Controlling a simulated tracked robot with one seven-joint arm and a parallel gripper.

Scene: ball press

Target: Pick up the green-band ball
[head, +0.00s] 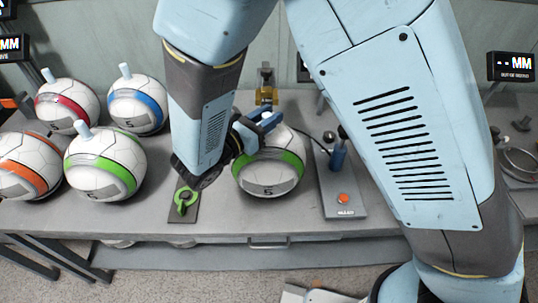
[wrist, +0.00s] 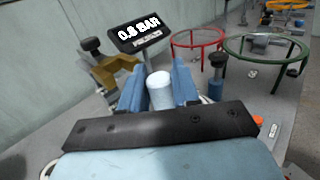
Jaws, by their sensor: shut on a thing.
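A white green-band ball (head: 270,174) sits on the bench in the middle of the head view, under my gripper (head: 257,127). In the wrist view, my gripper (wrist: 159,90) is shut on the pale peg (wrist: 159,88) on top of this ball, with one blue finger on each side. The ball's body does not show clearly in the wrist view. My arm hides part of its top left in the head view. A second green-band ball (head: 104,162), with its own peg, stands at the left, apart from my gripper.
Red-band (head: 66,105), blue-band (head: 137,105) and orange-band (head: 28,165) balls stand at the left. A plate with an orange button (head: 343,198) lies right of the held ball. The wrist view shows a "0.8 BAR" display (wrist: 139,32) and ring stands (wrist: 265,48).

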